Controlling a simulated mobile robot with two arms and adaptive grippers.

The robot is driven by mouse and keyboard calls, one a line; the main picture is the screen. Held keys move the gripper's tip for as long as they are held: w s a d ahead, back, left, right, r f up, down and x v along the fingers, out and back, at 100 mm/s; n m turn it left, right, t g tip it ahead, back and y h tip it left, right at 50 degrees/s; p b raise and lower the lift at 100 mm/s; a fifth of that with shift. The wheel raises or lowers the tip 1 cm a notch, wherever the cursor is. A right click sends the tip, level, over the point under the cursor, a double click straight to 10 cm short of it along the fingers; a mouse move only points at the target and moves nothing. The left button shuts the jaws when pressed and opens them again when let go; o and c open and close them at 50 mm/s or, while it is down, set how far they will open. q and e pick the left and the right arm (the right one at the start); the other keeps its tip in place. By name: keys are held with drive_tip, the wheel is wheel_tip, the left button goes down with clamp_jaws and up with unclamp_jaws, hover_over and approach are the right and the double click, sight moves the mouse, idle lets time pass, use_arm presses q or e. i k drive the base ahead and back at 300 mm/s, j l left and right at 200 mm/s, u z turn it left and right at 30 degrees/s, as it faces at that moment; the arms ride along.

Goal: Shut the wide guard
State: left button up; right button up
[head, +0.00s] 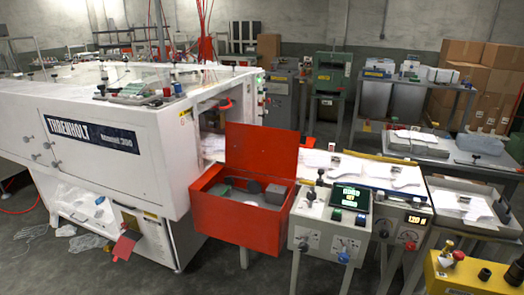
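No part is plainly marked as the wide guard. A red hinged lid (262,148) stands raised at the back of a red box (238,222), so the box is open. Grey blocks and a dark block show inside it. The large white machine (110,140) on the left has a wide front panel with a blue name label (92,133), and this panel looks closed. An opening (212,118) shows at the machine's right end, behind the red lid. Neither of my grippers can be made out in the head view.
A control box (330,228) with knobs and a green display stands right of the red box. A yellow box (458,275) is at the lower right, beside a dark, cut-off shape I cannot identify. Crumpled clear film (85,242) lies on the floor at left.

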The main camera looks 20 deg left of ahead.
sight(281, 146)
drive_tip(key=i+l+u, duration=0.1)
drive_tip(key=i+u, duration=0.25)
drive_tip(key=i, duration=0.5)
